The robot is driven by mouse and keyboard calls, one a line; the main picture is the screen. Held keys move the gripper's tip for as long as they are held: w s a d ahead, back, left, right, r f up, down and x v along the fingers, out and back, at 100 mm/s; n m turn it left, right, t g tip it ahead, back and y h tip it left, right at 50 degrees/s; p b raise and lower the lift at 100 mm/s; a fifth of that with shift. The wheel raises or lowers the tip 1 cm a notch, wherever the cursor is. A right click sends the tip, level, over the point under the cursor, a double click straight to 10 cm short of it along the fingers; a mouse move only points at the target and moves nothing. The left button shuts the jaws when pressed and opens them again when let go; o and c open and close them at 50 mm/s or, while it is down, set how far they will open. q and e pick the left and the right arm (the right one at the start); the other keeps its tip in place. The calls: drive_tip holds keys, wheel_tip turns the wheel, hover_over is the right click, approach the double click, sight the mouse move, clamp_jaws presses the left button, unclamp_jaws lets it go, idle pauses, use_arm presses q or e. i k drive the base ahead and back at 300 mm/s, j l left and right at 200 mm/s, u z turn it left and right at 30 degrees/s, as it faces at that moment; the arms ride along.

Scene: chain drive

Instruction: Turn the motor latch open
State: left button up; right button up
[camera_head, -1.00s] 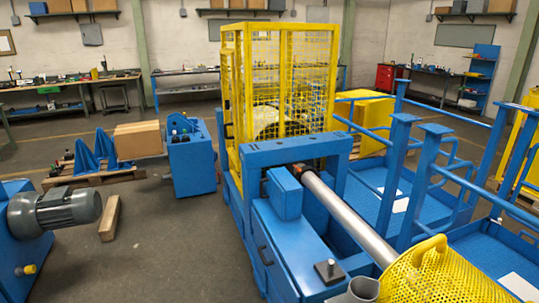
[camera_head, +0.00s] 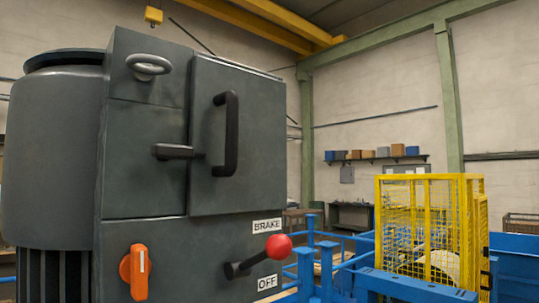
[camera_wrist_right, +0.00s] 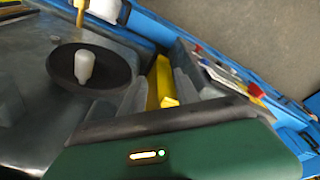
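A dark grey motor housing (camera_head: 140,190) fills the left of the head view, close by. A short black latch lever (camera_head: 176,152) points left across the seam beside the front door panel (camera_head: 262,130). A black upright handle (camera_head: 231,135) is on that panel, next to the lever's right end. No gripper touches these parts in the head view. My left gripper is in neither current view. The latch is not recognisable there.
Below the door panel are an orange rotary switch (camera_head: 138,270) and a red-knobbed lever (camera_head: 277,248) beside BRAKE and OFF labels. A yellow mesh cage (camera_head: 430,230) and blue rails (camera_head: 320,260) stand to the right. A dark disc (camera_wrist_right: 90,65) shows in the wrist view.

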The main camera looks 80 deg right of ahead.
sight(163, 153)
drive_tip(key=k+l+z, duration=0.1)
drive_tip(key=z, duration=2.15)
drive_tip(key=k+l, duration=0.05)
drive_tip(key=l, duration=0.05)
